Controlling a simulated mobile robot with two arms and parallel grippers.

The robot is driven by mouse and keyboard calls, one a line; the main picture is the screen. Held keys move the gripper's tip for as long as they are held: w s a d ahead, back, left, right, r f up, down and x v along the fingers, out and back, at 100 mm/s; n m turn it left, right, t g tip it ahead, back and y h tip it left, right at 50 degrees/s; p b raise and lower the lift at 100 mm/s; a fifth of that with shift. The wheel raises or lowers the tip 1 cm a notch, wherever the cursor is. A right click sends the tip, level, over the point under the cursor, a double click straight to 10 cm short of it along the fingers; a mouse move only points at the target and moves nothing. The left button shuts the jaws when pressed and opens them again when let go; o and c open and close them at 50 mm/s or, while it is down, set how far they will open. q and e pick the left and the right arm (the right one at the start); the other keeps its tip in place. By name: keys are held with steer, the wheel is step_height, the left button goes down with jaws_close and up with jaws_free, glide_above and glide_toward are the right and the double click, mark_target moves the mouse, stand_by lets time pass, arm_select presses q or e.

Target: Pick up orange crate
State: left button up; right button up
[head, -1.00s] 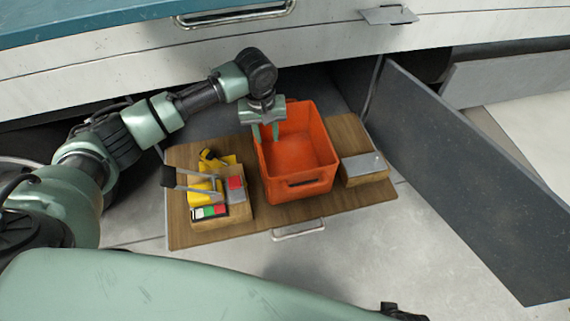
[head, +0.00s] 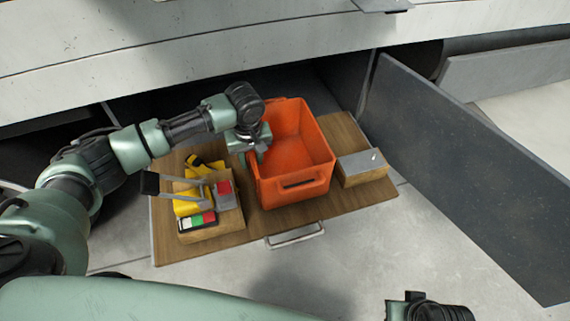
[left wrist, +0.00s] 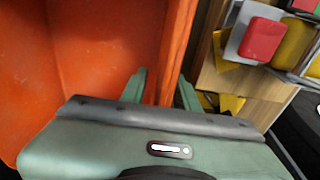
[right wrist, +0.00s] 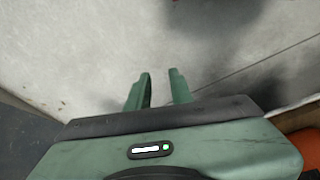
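The orange crate (head: 290,195) is an open, empty-looking box standing upright on a wooden drawer board (head: 165,240). My left gripper (head: 252,160) is at the crate's left wall, pointing down. In the left wrist view its two fingers (left wrist: 162,92) straddle the crate's orange wall (left wrist: 174,45), one inside and one outside, with a visible gap on the inner side. The fingertips are partly hidden in the head view. My right gripper (right wrist: 160,90) is empty with its fingers apart, over grey floor; part of it shows at the bottom right of the head view (head: 415,302).
A wooden box with yellow tools and coloured blocks (head: 210,232) stands left of the crate. A smaller box with a grey top (head: 362,165) stands close on its right. A dark open door panel (head: 450,170) is further right. The truck bed edge (head: 200,50) overhangs behind.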

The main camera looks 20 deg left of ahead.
arm_select(q)
steer(key=shift+w+a+f, duration=0.1)
steer(key=shift+f, duration=0.7)
jaws_close()
arm_select(e)
steer(key=shift+v, duration=1.05)
arm_select(q)
steer(key=shift+w, duration=0.15)
arm_select(e)
steer(key=shift+w, duration=0.15)
